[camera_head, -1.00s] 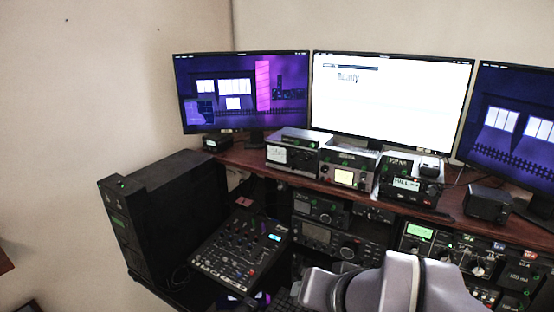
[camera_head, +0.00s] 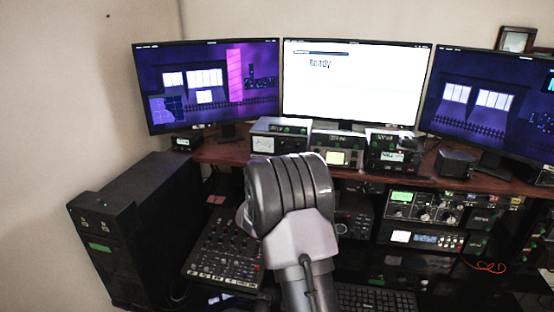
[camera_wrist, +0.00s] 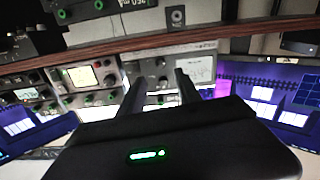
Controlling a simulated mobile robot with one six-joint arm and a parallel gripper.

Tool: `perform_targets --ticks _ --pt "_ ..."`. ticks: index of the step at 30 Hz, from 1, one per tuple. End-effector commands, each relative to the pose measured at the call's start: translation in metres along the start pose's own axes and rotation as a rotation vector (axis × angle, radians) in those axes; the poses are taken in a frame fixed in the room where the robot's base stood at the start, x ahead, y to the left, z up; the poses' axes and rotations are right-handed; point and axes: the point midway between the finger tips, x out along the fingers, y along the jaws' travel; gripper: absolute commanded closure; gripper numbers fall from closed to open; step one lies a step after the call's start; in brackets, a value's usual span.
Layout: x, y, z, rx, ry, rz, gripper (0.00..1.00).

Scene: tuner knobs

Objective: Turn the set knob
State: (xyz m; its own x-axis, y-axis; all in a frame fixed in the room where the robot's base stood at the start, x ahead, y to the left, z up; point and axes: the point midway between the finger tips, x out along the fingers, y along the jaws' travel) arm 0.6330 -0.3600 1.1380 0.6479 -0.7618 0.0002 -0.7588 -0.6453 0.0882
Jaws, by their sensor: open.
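In the wrist view, my gripper (camera_wrist: 170,78) is open and empty. Its two dark fingers reach toward the front of the small shelf radios, with a gap between them. A radio with a pale yellow display (camera_wrist: 82,77) is left of the fingers, and a unit with a white meter (camera_wrist: 201,68) is behind and right of them. Small dark knobs (camera_wrist: 109,79) show on the yellow-display radio. I cannot tell which one is the set knob. In the head view, my arm hides the fingers; the yellow-display radio (camera_head: 337,157) and meter unit (camera_head: 264,145) stand on the shelf.
A wooden shelf (camera_head: 220,153) carries the small radios and monitors. A white-screen monitor (camera_head: 352,85) stands behind them. A black tower (camera_head: 130,225) is at left, a mixer (camera_head: 226,250) beside it. More radio gear (camera_head: 425,208) fills the rack under the shelf at right.

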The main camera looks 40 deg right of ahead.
Motion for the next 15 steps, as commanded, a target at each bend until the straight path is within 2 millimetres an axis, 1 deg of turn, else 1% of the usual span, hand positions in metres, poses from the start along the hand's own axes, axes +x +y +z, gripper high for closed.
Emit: perform_targets --ticks 1,3,6,10,15 --pt "0.015 0.001 0.002 0.002 0.001 0.002 0.6" --pt "0.034 0.0 0.002 0.001 0.001 0.001 0.6" --pt "0.055 0.0 0.001 0.001 0.001 0.0 0.6" --pt "0.071 0.0 0.001 0.001 -0.001 -0.001 0.6" --pt "0.077 0.0 0.0 0.0 -0.001 -0.002 0.6"
